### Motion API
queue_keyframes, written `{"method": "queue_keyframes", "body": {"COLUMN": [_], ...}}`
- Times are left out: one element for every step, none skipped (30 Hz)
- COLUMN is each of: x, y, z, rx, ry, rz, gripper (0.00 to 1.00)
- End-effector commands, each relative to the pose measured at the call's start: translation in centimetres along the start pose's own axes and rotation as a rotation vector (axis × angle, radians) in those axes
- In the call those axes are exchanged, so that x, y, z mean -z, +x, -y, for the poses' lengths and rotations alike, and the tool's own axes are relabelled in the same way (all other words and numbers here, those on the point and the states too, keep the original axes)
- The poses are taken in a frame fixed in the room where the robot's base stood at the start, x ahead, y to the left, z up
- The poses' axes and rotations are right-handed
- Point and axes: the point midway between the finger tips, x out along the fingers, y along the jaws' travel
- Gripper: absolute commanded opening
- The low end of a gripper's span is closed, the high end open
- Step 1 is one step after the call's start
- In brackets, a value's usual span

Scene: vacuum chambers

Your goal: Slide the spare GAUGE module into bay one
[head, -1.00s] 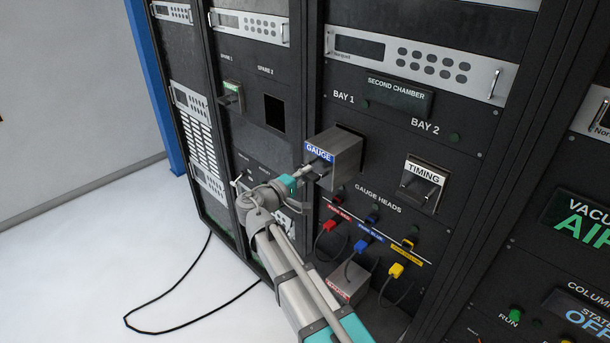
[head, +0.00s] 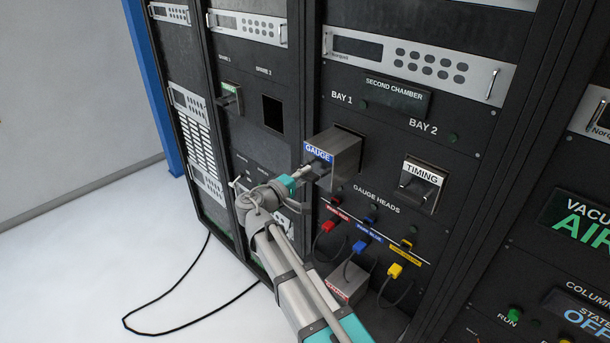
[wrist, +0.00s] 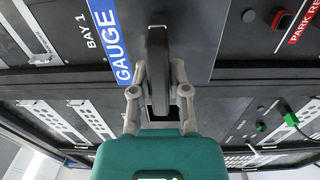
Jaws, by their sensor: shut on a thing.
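The GAUGE module (head: 343,152) is a grey metal box with a blue label and a dark front handle. It is at the bay one opening (head: 352,131) in the rack, with most of its body still sticking out in front of the panel. My gripper (head: 308,172) is shut on the module's handle. In the wrist view my gripper (wrist: 159,88) has its fingers on both sides of the dark handle, beside the blue GAUGE label (wrist: 110,42). How deep the module's back end sits in the opening is hidden by its body.
The TIMING module (head: 422,186) sits in bay two, to the right. Red, blue and yellow gauge head plugs (head: 361,245) with cables are below. Another grey box (head: 349,283) with a red label is low in the rack. An empty spare slot (head: 273,114) is at left.

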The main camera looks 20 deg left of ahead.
Motion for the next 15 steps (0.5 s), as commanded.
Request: {"method": "queue_keyframes", "body": {"x": [-0.01, -0.01, -0.01, -0.01, -0.01, -0.02, -0.03, -0.03, -0.03, -0.04, -0.04, -0.04, -0.04, -0.04, -0.05], "y": [0.02, 0.04, 0.06, 0.09, 0.12, 0.16, 0.19, 0.22, 0.26, 0.29, 0.31, 0.33, 0.34, 0.35, 0.36], "z": [-0.06, -0.06, -0.06, -0.06, -0.06, -0.05, -0.05, -0.05, -0.05, -0.05, -0.05, -0.05, -0.05, -0.05, -0.05], "rx": [-0.002, -0.002, -0.002, -0.002, -0.002, -0.002, -0.002, -0.002, -0.002, -0.002, -0.002, -0.002, -0.002, -0.002, -0.002], "ry": [-0.001, -0.001, -0.001, -0.001, -0.001, -0.001, -0.001, -0.001, -0.001, -0.001, -0.001, -0.001, -0.001, -0.001, -0.001], "rz": [0.0, 0.0, 0.0, 0.0, 0.0, 0.0, 0.0, 0.0, 0.0, 0.0, 0.0, 0.0, 0.0, 0.0, 0.0], "gripper": [0.0, 0.0, 0.0, 0.0, 0.0, 0.0, 0.0, 0.0, 0.0, 0.0, 0.0, 0.0, 0.0, 0.0, 0.0]}}
